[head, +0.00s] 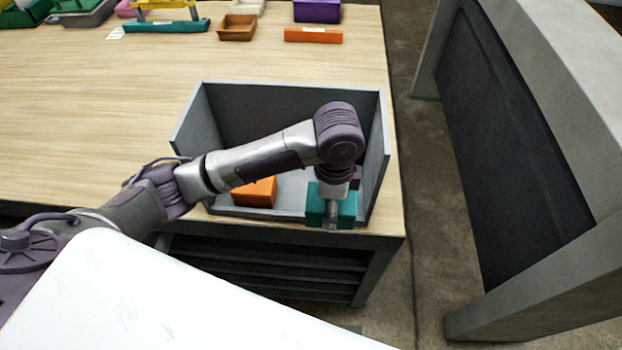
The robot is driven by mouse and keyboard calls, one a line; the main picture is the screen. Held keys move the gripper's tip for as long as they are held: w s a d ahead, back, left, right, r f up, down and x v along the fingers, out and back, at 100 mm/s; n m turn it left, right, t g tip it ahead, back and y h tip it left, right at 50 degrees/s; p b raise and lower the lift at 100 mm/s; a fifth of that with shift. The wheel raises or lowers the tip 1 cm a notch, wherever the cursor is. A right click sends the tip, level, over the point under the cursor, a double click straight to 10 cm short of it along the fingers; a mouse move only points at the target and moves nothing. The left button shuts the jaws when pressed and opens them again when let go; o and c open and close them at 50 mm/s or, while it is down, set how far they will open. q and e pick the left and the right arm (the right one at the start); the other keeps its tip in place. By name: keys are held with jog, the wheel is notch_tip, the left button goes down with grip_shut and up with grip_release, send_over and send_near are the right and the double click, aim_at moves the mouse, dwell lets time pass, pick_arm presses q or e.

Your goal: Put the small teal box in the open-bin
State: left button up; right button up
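The small teal box (346,209) is at the front right of the grey open-bin (246,108). My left gripper (332,212) points down over it, with one finger across its near face. The other finger is hidden, but the gripper appears shut on the box. The box overlaps the bin's front edge in the head view. I cannot tell whether it rests on the bin's floor or hangs just above. My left arm hides part of the bin's inside. My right gripper is out of view.
An orange block (256,192) lies in the bin, left of the teal box. The bin stands at the wooden table's (90,100) front right corner. Several coloured bins and bars, including a purple bin (317,11), stand at the back. A grey frame (560,90) rises at right.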

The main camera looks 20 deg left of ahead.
pick_arm(q)
jog(key=w+a+f, duration=0.1)
jog(key=w+f, duration=0.1)
jog(key=w+a+f, duration=0.1)
jog(key=w+a, duration=0.1)
jog(key=w, duration=0.1)
jog(key=w+a+f+p, duration=0.1)
jog(key=w+f, duration=0.1)
jog(key=w, duration=0.1)
jog(key=shift+w+a+f, duration=0.1)
jog(key=shift+a+f, duration=0.1)
jog(key=shift+f, duration=0.35)
notch_tip(320, 180, down, 3)
jog(key=shift+f+p, duration=0.1)
jog(key=shift+p, duration=0.25)
jog(key=shift+f, duration=0.2)
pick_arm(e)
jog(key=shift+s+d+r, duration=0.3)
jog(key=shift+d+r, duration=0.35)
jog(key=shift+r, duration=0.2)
pick_arm(q)
jog(key=o, duration=1.2)
jog(key=shift+f, duration=0.1)
jog(key=shift+o, duration=0.2)
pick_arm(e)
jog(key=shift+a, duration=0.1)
